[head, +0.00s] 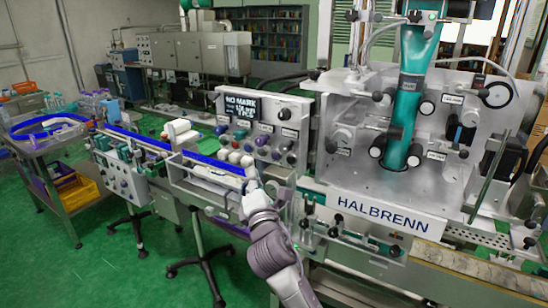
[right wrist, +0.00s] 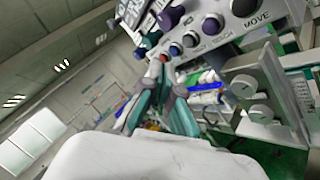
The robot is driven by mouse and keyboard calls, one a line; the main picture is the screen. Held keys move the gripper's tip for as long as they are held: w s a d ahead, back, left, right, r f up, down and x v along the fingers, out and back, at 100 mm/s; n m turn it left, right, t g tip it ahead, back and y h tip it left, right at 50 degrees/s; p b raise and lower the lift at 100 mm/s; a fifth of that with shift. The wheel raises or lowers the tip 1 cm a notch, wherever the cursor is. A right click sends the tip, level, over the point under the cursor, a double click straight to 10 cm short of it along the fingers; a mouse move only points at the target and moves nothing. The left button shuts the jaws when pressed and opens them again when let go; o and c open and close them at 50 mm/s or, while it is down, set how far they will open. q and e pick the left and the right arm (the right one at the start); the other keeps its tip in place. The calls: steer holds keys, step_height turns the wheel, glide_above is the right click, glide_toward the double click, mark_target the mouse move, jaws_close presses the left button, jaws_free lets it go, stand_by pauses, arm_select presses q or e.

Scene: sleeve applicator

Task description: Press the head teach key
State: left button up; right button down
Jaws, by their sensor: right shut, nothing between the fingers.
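The control panel (head: 262,128) stands upright in the middle of the head view, with a lit text display (head: 241,106) and rows of coloured buttons and knobs. I cannot read which of them is the head teach key. In the right wrist view the panel (right wrist: 226,42) shows a red button (right wrist: 175,50), a blue button (right wrist: 190,40) and a label reading MOVE. My right gripper (head: 251,178) is in front of and below the panel. Its fingers (right wrist: 163,62) are shut and empty, their tips near the red button; I cannot tell whether they touch. My left gripper is out of view.
The HALBRENN machine (head: 385,215) with a green sleeve column (head: 403,120) stands close on the right. A conveyor with a blue rail (head: 140,138) runs to the left of my arm. A side table (head: 50,140) stands at the far left. Green floor (head: 120,270) is open at the lower left.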

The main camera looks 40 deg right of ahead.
mark_target(275, 156)
steer(key=w+d, duration=0.2)
steer(key=d, duration=0.4)
steer(key=shift+w+d, duration=0.2)
steer(key=shift+w, duration=0.1)
steer(key=shift+d, duration=0.15)
stand_by(1.1)
steer(key=shift+w+d+p, duration=0.15)
steer(key=shift+d+p, duration=0.1)
steer(key=shift+p, duration=0.05)
steer(key=shift+w+d, duration=0.15)
steer(key=shift+d, duration=0.2)
stand_by(0.8)
steer(key=shift+a, duration=0.1)
steer(key=shift+s+a, duration=0.35)
steer(key=shift+a, duration=0.3)
